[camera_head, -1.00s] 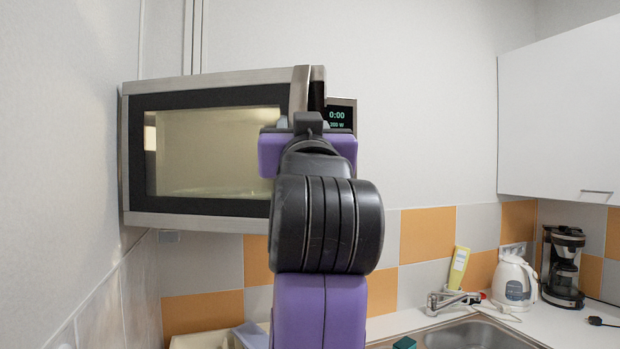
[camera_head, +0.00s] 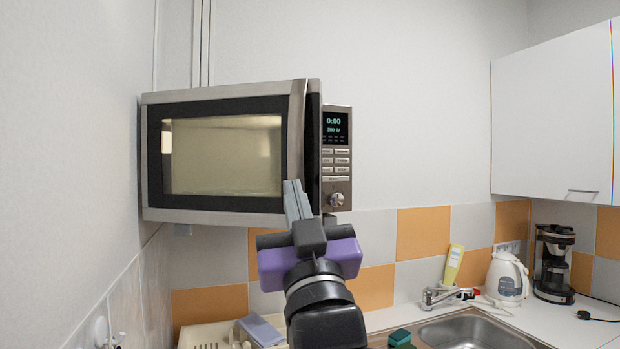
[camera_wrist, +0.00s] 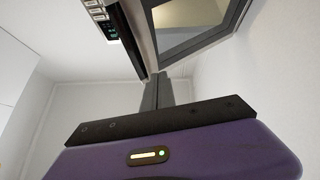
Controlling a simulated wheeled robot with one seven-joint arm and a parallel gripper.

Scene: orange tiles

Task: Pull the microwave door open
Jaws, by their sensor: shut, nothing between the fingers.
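The microwave (camera_head: 337,160) is silver with a lit control panel on the right. Its door (camera_head: 222,209) has a dark frame and a window, and a vertical silver handle (camera_head: 297,130) at its right edge. The door stands slightly ajar: its right edge sits forward of the panel, with a dark side face showing. My gripper (camera_head: 292,188) is shut and empty, pointing up near the handle's lower end; I cannot tell if it touches. In the wrist view, the shut fingers (camera_wrist: 158,80) lie near the free edge of the door (camera_wrist: 196,44), with the panel (camera_wrist: 108,28) to the left.
A white wall cabinet (camera_head: 552,125) hangs at the right. Below are a sink (camera_head: 480,333), a faucet (camera_head: 440,296), a white kettle (camera_head: 507,278) and a coffee maker (camera_head: 555,263). A pale rack (camera_head: 208,335) stands below the microwave. A side wall is close on the left.

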